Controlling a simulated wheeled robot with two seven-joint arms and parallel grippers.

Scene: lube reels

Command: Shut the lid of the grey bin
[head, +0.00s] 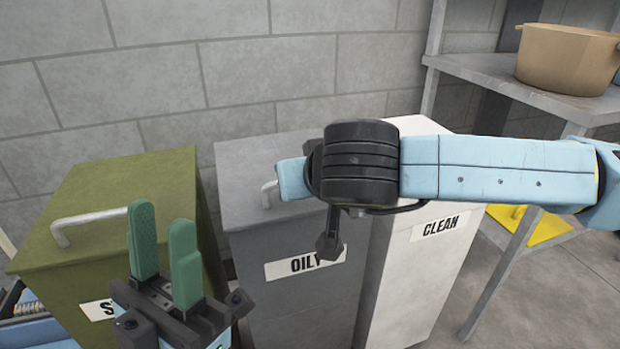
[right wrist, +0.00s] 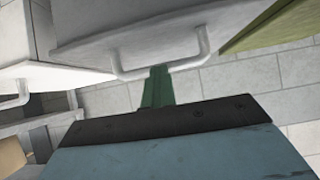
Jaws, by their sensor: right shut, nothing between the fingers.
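The grey bin (head: 296,290), labelled OILY, stands between the green and white bins. Its lid (head: 240,163) lies flat on top and looks down, though my right arm hides part of it. The lid's handle (head: 268,195) shows at the left of that arm. In the right wrist view, the handle (right wrist: 203,48) spans the lid (right wrist: 180,25). My right gripper (right wrist: 158,88) is shut and empty, its fingertips at the handle's bar; contact is unclear. Its fingers are hidden in the head view. My left gripper (head: 162,222) is open and empty, in front of the green bin.
The green bin (head: 130,185) stands to the left with its lid down. The white bin (head: 405,290), labelled CLEAN, stands close on the right. A metal shelf (head: 500,80) holding a tan pot (head: 565,58) is at the right. A block wall is behind.

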